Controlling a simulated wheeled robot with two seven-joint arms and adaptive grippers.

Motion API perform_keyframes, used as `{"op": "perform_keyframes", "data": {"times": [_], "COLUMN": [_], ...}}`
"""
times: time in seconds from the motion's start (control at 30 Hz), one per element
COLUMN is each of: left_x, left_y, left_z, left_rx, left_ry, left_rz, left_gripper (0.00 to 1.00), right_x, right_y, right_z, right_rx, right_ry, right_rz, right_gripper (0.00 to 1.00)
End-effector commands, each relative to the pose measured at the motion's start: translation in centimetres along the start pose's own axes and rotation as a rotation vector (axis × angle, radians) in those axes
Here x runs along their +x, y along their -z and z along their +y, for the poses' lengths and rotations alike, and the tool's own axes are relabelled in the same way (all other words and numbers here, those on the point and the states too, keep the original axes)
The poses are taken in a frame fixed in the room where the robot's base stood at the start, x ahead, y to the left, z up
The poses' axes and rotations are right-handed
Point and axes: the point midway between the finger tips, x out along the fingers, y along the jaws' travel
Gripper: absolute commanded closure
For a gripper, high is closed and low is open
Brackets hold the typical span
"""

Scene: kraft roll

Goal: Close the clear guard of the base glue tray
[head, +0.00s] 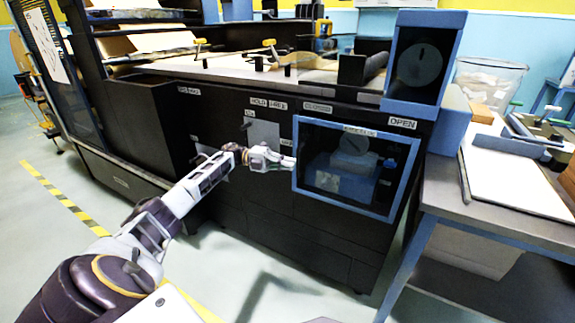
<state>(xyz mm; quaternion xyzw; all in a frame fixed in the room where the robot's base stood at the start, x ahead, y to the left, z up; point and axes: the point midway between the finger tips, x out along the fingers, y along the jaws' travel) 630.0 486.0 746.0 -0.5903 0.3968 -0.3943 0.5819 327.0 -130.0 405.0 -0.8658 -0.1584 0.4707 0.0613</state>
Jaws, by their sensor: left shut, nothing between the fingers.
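The clear guard (343,205) is a see-through pane in a blue frame on the front of the dark machine, at the right of the head view. Behind the pane I see a dim compartment with a blue-grey tray-like shape (350,166) and a round dial. A CLOSED label (317,107) is above its left part and an OPEN label (402,123) above its right part. My left gripper (291,162) is shut and empty, its fingertips at the guard's left frame edge. I cannot tell whether they touch it. My right gripper is out of view.
A metal side table (450,226) with a white board (510,178) stands close at the right. A small lever (246,125) on a grey plate is left of the guard. A blue housing (425,60) juts above it. Floor in front is clear.

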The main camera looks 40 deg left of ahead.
Motion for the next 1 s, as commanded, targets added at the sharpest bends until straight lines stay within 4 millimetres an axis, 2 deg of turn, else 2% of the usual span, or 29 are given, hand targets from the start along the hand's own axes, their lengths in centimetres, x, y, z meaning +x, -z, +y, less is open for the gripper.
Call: {"op": "perform_keyframes", "data": {"times": [0.37, 0.57, 0.77, 1.0], "left_x": [0.0, 0.0, 0.0, 0.0], "left_y": [0.0, 0.0, 0.0, 0.0], "left_z": [-0.1, -0.9, -3.1, -6.6], "left_rx": [0.000, 0.001, 0.002, 0.004], "left_ry": [0.000, 0.000, 0.000, -0.001], "left_rz": [0.000, -0.001, 0.000, 0.000], "left_gripper": [1.00, 1.00, 1.00, 1.00], "right_x": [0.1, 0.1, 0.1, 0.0], "right_y": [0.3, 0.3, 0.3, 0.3], "right_z": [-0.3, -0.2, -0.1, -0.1], "right_rx": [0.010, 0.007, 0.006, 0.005], "right_ry": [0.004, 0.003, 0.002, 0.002], "right_rz": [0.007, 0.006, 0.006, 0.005], "right_gripper": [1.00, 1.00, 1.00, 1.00]}}
